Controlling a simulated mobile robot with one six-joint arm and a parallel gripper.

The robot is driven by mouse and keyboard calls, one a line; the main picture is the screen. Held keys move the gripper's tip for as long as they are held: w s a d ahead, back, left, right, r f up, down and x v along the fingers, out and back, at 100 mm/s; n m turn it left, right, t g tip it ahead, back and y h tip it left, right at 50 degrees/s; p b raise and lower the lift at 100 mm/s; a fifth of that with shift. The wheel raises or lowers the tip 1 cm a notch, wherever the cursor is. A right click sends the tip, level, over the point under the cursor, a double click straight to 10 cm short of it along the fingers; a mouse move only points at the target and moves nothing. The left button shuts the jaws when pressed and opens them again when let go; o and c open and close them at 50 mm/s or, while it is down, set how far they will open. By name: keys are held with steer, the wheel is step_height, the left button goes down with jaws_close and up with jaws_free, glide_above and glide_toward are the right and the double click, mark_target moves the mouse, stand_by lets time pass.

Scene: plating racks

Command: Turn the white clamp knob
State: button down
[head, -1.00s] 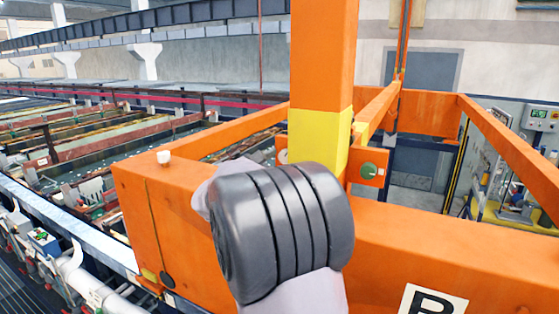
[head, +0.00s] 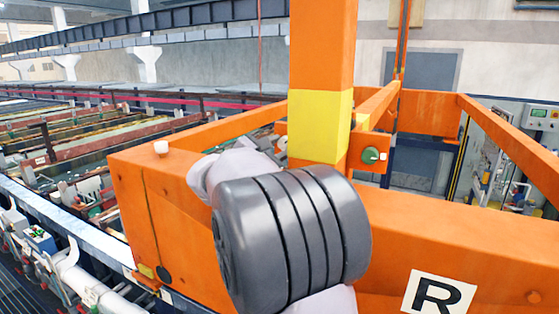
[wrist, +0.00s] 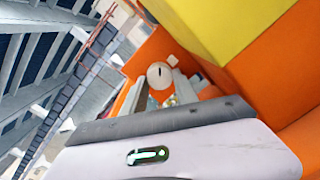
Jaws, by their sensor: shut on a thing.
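The white clamp knob (wrist: 159,75) shows in the wrist view as a round white disc with a short dark slot in its face. My gripper (wrist: 163,91) has its two grey fingers on either side of the knob and is shut on it. The fingers partly hide what lies below the knob. In the head view my own arm hides the gripper, and I cannot make out the held knob there.
An orange frame (head: 420,225) with a yellow-banded post (head: 318,125) stands close beside my arm. A green knob (head: 370,155) sits right of the post. Tanks (head: 85,150) lie further left.

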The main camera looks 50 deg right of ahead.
steer(key=m+b, duration=0.1)
steer(key=b, duration=0.1)
steer(key=m+b, duration=0.3)
steer(key=b, duration=0.1)
steer(key=shift+f, duration=0.25)
steer(key=m+b, duration=0.4)
steer(key=shift+r+m+y, duration=0.3)
steer(key=shift+r, duration=0.05)
steer(key=c, duration=1)
jaws_free()
steer(key=shift+o, duration=0.2)
steer(key=shift+b, duration=0.3)
steer(key=b+v, duration=0.1)
steer(key=v, duration=1.6)
steer(key=shift+s, duration=0.2)
steer(key=shift+a+f+b, duration=0.1)
steer(key=shift+a+b, duration=0.05)
steer(key=shift+b, duration=0.15)
